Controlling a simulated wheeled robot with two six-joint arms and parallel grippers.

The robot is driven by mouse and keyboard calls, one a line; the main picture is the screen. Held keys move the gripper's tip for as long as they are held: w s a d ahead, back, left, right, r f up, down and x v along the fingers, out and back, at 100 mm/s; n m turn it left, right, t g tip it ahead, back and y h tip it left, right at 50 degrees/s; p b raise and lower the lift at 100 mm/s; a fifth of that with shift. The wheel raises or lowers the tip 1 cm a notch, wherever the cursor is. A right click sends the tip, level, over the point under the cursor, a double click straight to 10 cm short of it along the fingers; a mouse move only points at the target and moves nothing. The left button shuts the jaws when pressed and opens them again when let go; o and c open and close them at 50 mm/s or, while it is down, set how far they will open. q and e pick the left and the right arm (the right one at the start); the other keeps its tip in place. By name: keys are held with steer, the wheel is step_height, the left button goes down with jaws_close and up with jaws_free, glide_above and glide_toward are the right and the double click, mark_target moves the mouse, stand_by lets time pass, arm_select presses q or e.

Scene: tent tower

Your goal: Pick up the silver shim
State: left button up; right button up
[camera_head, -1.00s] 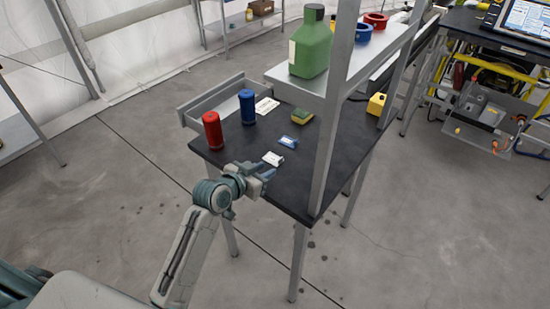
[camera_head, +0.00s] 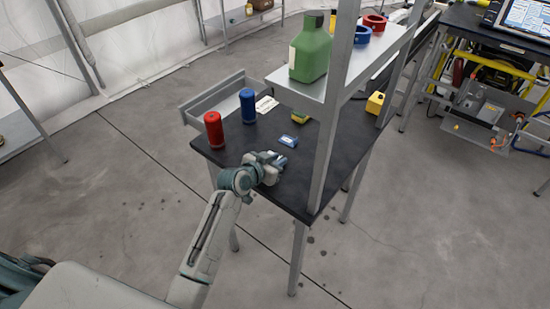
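My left gripper (camera_head: 274,159) reaches in from the left, low over the front part of the black tabletop (camera_head: 305,165). Its fingers are small and seen from behind, so I cannot tell whether they are open or shut, or on anything. A small pale flat piece, possibly the silver shim, lay on the table where the gripper now is; the gripper covers it and I cannot pick it out. A small blue-and-white item (camera_head: 289,140) lies just beyond the gripper, apart from it. My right gripper is not in view.
A red cylinder (camera_head: 213,130) and a blue cylinder (camera_head: 247,105) stand at the table's left. A green-and-yellow block (camera_head: 300,117) lies behind. A metal shelf post (camera_head: 336,110) rises right of the gripper, with a green jug (camera_head: 310,52) on the shelf above.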

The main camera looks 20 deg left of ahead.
arm_select(q)
jaws_close()
